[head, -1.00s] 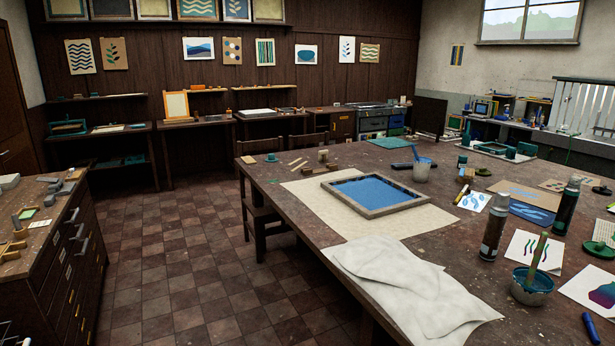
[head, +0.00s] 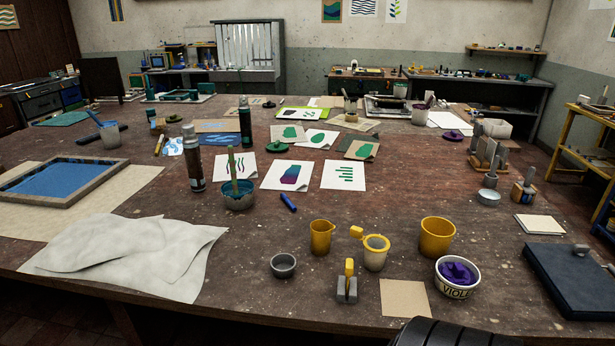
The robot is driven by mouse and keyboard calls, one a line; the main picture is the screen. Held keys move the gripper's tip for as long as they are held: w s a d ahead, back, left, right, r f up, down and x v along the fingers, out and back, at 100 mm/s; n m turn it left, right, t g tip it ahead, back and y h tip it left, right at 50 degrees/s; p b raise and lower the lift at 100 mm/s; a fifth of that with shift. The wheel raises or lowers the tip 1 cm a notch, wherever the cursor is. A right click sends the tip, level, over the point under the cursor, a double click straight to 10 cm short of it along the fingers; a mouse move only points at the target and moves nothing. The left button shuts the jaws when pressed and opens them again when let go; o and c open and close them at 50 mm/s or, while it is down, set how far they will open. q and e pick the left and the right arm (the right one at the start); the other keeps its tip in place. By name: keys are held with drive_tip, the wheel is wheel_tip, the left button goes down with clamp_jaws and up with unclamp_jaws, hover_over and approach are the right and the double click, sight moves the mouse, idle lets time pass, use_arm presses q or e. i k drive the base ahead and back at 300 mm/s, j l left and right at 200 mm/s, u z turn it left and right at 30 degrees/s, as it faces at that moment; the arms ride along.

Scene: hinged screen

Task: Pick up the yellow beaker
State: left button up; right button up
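A yellow beaker (head: 321,238) with a small pouring lip stands upright near the front middle of the table (head: 225,296). To its right are a whitish cup with a yellow rim and handle (head: 375,256) and a wider plain yellow cup (head: 436,237). The yellow beaker stands apart from both. Neither of my grippers is in view.
A small grey bowl (head: 283,266) and a grey stand with a yellow piece (head: 347,284) are close in front of the beaker. A tub of violet paint (head: 457,279) stands to the right. A blue marker (head: 288,202) lies behind. White cloth (head: 125,247) covers the left front.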

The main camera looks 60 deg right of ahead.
sight(321, 229)
drive_tip(key=z, duration=1.7)
